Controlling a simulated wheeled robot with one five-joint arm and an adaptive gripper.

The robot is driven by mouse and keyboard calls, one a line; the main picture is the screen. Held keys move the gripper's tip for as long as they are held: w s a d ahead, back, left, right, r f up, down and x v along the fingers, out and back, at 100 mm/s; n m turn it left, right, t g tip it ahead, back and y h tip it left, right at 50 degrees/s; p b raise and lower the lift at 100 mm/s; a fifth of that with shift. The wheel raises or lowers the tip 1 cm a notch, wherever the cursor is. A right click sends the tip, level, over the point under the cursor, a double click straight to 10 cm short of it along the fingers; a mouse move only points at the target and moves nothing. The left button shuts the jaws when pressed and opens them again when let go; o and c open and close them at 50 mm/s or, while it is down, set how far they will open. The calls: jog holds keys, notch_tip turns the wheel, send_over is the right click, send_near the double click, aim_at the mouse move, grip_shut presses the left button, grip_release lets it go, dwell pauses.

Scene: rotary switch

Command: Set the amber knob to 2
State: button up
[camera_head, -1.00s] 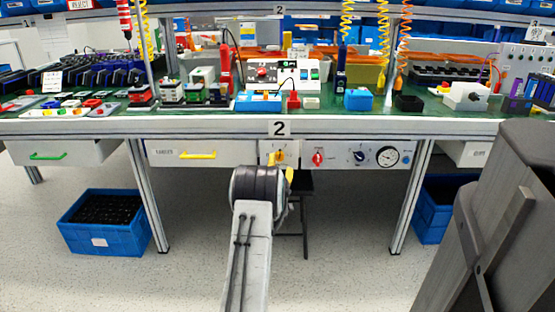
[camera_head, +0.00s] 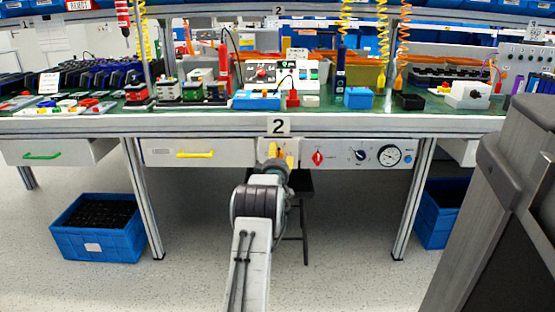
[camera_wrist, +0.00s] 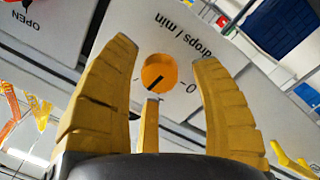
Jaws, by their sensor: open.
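The amber knob (camera_wrist: 159,73) is round and orange with a dark pointer line, on a white panel (camera_wrist: 185,30) printed "drops / min". My gripper (camera_wrist: 157,75) is open and empty. In the head view my gripper (camera_head: 279,153) is at the panel below the bench edge, and it largely hides the amber knob. A "0" shows beside the knob in the wrist view; I cannot make out a 2.
To the right in the head view are a red knob (camera_head: 318,158), a dark blue knob (camera_head: 360,155) and a round gauge (camera_head: 389,155). A drawer with a yellow handle (camera_head: 196,154) is on the left. The bench edge (camera_head: 200,127) runs above.

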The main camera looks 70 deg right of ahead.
jog(key=shift+d, duration=0.1)
jog(key=shift+c, duration=0.4)
jog(key=c, duration=1.1)
jog(key=shift+r, duration=0.1)
